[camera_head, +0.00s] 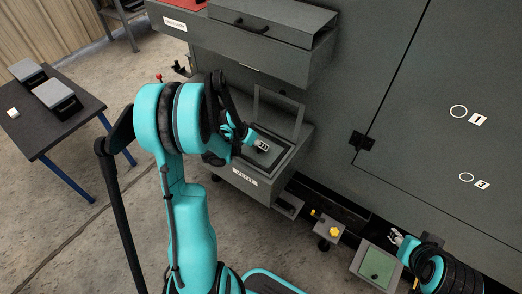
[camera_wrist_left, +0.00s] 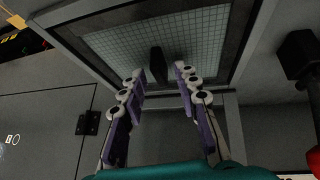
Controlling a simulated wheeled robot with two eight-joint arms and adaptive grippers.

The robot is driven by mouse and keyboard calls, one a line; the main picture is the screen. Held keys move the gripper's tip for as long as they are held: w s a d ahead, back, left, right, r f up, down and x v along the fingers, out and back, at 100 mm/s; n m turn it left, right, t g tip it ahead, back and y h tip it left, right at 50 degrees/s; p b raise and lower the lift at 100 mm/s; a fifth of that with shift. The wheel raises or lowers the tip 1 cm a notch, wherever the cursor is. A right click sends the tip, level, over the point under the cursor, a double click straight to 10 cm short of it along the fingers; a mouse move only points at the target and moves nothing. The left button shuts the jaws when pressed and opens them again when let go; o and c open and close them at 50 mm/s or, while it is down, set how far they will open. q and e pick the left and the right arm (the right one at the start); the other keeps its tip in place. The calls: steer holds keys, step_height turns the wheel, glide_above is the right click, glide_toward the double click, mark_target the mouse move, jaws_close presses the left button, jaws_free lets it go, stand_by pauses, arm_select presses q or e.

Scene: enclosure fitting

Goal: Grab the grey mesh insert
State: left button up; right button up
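The grey mesh insert (camera_wrist_left: 205,45) shows in the left wrist view as a pale gridded panel inside a dark frame, with a black upright grip (camera_wrist_left: 156,62) on it. In the head view the insert (camera_head: 266,157) lies in the open box labelled VENT, partly hidden by my left gripper (camera_head: 260,145). In the wrist view my left gripper (camera_wrist_left: 160,76) is open, its two fingers apart on either side of the black grip; I cannot tell whether they touch it. My right gripper (camera_head: 398,238) is at the lower right, small and partly hidden by its own arm.
The VENT box (camera_head: 240,177) has a raised frame-like lid (camera_head: 281,105) behind the insert. A closed grey box (camera_head: 270,20) sits above it. A green-topped box (camera_head: 377,265) is near my right gripper. A dark table (camera_head: 60,120) stands at the left, with open floor between.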

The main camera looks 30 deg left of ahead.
arm_select(q)
jaws_close()
steer(key=shift+r, duration=0.1)
